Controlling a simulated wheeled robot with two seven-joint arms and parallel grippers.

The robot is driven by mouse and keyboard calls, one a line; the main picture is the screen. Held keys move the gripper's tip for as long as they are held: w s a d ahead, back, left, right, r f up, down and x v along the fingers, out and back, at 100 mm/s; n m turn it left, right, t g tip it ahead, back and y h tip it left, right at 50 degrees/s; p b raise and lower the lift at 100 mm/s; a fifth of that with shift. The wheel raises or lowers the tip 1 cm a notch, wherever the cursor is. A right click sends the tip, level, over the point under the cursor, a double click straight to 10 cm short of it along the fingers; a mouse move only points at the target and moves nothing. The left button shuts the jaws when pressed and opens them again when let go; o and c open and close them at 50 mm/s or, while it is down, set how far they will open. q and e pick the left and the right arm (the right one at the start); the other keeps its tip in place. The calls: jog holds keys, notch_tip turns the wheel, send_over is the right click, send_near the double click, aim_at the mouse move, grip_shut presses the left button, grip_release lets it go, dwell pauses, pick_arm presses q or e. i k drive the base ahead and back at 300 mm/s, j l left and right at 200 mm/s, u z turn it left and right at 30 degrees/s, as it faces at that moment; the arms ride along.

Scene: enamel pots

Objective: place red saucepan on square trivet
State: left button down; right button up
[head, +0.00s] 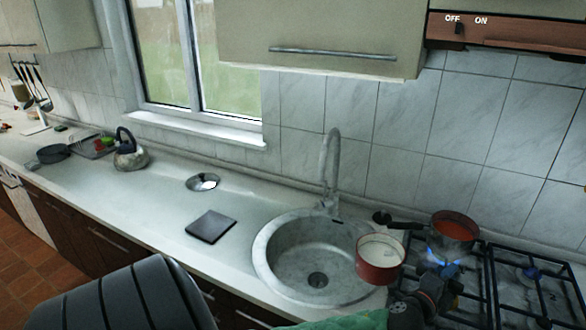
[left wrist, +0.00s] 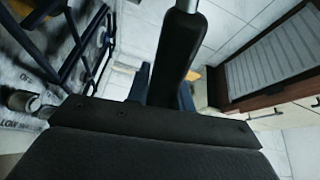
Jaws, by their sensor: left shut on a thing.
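The red saucepan (head: 379,268), red outside and pale inside, is at the right rim of the sink in the head view, beside the stove. It looks upright and seems raised. My left gripper (head: 428,290) is just right of it, shut on its handle. In the left wrist view the dark handle (left wrist: 172,65) runs up from between the fingers to a metal end; the pan's bowl is not clear there. The square trivet (head: 211,226), a flat dark square, lies bare on the counter left of the sink. My right gripper is not in view.
A round sink (head: 272,273) with a tall faucet (head: 331,165) lies between saucepan and trivet. Another pan (head: 453,236) with red contents stands on the stove (head: 490,290), near a lit blue flame (head: 443,264). A lid (head: 203,182) and a kettle (head: 131,157) are further left.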

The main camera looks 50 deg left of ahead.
aim_at(226, 230)
jog(key=j+u, duration=0.15)
jog(key=u, duration=0.3)
jog(key=j+u, duration=0.15)
jog(key=u, duration=0.25)
jog(key=i+j+u, duration=0.1)
jog(key=u, duration=0.35)
jog(key=i+j+u, duration=0.1)
jog(key=u, duration=0.35)
jog(key=i+j+u, duration=0.1)
jog(key=u, duration=0.3)
jog(key=i+u, duration=0.1)
jog(key=u, duration=0.35)
